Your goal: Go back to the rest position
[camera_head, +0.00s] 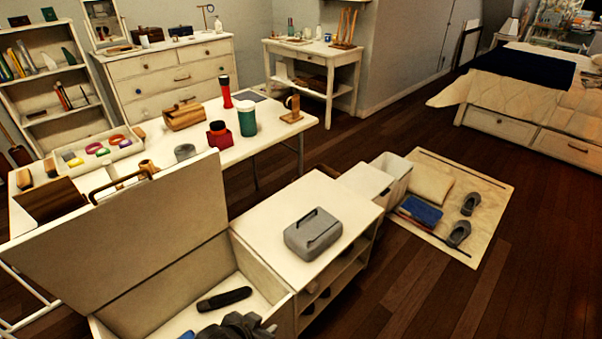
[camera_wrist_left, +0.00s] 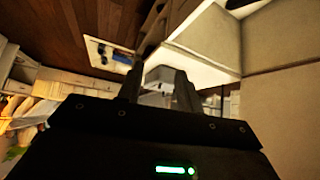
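My left gripper shows in the left wrist view (camera_wrist_left: 158,88), with its two dark fingers apart and nothing held between them. In the head view a dark grey shape at the bottom edge, over the open chest (camera_head: 285,312), seems to be my left gripper (camera_head: 248,325), mostly cut off by the frame. In the wrist view a grey case (camera_wrist_left: 165,76) appears beyond the fingers, apart from them. In the head view this grey case (camera_head: 313,233) sits on the white cabinet (camera_head: 265,225). My right gripper is not in view.
The chest's raised lid (camera_head: 125,235) stands at the left, with a black item (camera_head: 224,299) inside the chest. Behind is a white table (camera_head: 265,127) with jars and boxes. A mat (camera_head: 484,240) with grey shoes lies right; open floor (camera_head: 400,300) is at the lower right.

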